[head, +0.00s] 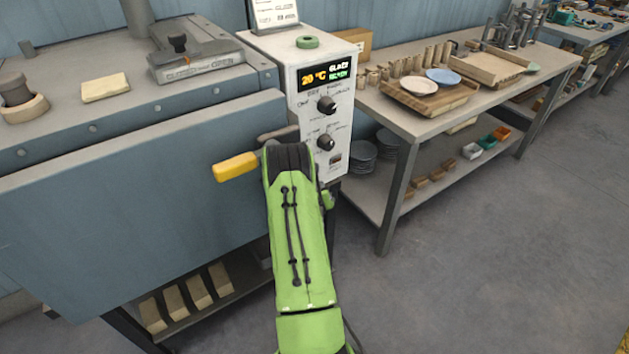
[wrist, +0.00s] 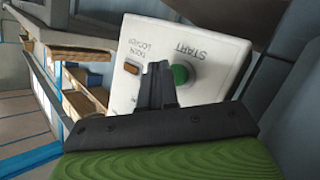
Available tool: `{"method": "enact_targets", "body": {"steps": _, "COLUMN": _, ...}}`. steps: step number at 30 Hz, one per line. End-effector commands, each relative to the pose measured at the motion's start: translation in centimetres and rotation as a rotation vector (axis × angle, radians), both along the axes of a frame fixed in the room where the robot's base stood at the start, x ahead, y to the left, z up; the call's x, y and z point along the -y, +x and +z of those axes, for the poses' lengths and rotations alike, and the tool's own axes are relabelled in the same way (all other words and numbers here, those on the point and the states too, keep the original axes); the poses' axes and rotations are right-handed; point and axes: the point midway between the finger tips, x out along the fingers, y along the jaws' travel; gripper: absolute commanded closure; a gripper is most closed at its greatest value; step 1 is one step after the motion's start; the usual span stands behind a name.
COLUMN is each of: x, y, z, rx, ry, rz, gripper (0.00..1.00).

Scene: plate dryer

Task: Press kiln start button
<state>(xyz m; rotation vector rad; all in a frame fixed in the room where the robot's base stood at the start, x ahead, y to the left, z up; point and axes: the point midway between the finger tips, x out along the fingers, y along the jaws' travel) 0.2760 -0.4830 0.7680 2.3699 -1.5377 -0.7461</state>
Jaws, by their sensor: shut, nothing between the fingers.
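The kiln's white control box (head: 312,95) stands at the right of the kiln, its display reading 20 °C, glaze, ready. In the wrist view the white panel (wrist: 205,88) carries a green round start button (wrist: 181,74) beside the word START, and an orange lamp (wrist: 131,68). My gripper (wrist: 158,68) is shut and empty, its fingertips in front of the panel just left of the button in the picture, partly covering its edge. I cannot tell whether they touch. In the head view my arm hides the fingertips and the button.
The kiln's blue door (head: 130,200) has a yellow handle (head: 236,167) close left of my arm. Two dark knobs (head: 326,104) stick out of the control box. A workbench (head: 425,122) with plates stands at the right. The floor (head: 470,270) at front right is clear.

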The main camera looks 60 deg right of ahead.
Motion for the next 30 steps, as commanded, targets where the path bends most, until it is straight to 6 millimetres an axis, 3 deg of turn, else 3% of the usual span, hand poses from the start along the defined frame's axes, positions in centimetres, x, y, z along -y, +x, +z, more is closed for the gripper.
{"method": "enact_targets", "body": {"steps": 30, "x": 0.53, "y": 1.02, "z": -0.01, "rx": 0.000, "ry": 0.001, "rz": -0.001, "gripper": 1.00}}
